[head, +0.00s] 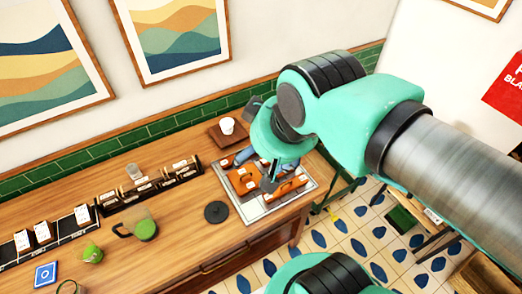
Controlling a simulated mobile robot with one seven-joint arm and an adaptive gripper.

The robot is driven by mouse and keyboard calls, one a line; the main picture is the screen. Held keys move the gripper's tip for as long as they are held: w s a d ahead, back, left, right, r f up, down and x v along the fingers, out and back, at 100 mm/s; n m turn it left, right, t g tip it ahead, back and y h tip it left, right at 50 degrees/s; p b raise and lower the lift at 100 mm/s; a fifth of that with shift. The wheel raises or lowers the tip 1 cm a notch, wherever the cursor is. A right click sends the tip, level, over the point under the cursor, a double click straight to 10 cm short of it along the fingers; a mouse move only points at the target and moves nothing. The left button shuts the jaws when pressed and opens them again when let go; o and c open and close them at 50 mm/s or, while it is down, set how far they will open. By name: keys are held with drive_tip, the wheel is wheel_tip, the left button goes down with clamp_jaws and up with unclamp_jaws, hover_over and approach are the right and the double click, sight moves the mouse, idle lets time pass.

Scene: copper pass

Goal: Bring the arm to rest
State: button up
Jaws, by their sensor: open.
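My arm reaches in from the right, its turquoise and black links bent above the right end of the wooden counter (185,245). My gripper (270,178) is open and points down over a pale tray (256,212) with orange-brown items (242,180) on it. The wrist partly hides the tray and its contents. I cannot tell whether the fingertips touch anything there. I see nothing held between the fingers.
A black disc (216,212) lies left of the tray. A white cup (227,126) stands on a brown board behind it. Tiled floor (350,240) lies right of the counter.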

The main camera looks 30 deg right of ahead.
drive_tip(key=shift+f, duration=0.15)
wheel_tip(320, 180, down, 13)
drive_tip(key=b, duration=1.3)
